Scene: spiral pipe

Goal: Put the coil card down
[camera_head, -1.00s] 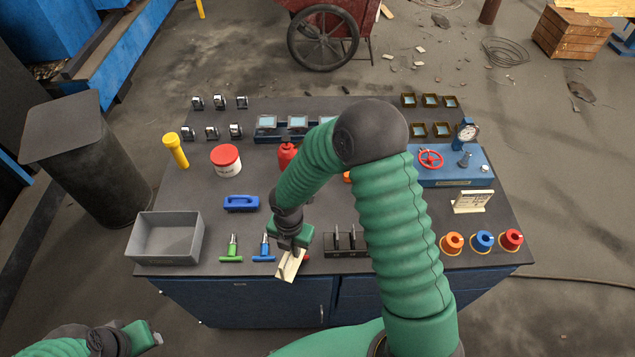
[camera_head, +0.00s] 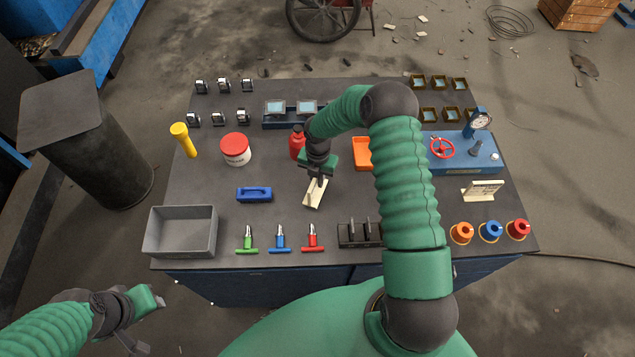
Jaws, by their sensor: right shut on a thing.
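The coil card (camera_head: 314,194) is a small cream-coloured card in the jaws of my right gripper (camera_head: 319,178). My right gripper is shut on its upper end, and the card hangs tilted over the middle of the dark table top. I cannot tell whether its lower edge touches the table. My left gripper (camera_head: 150,299) is low at the left, in front of the table and away from everything on it. Its fingers are too small and dark to read.
Near the card are a blue block (camera_head: 254,195), a red bottle (camera_head: 297,143), an orange tray (camera_head: 363,154) and a black rack (camera_head: 359,234). A red-handled tool (camera_head: 312,240) lies in front. A grey bin (camera_head: 181,232) stands at left. Bare table surrounds the card.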

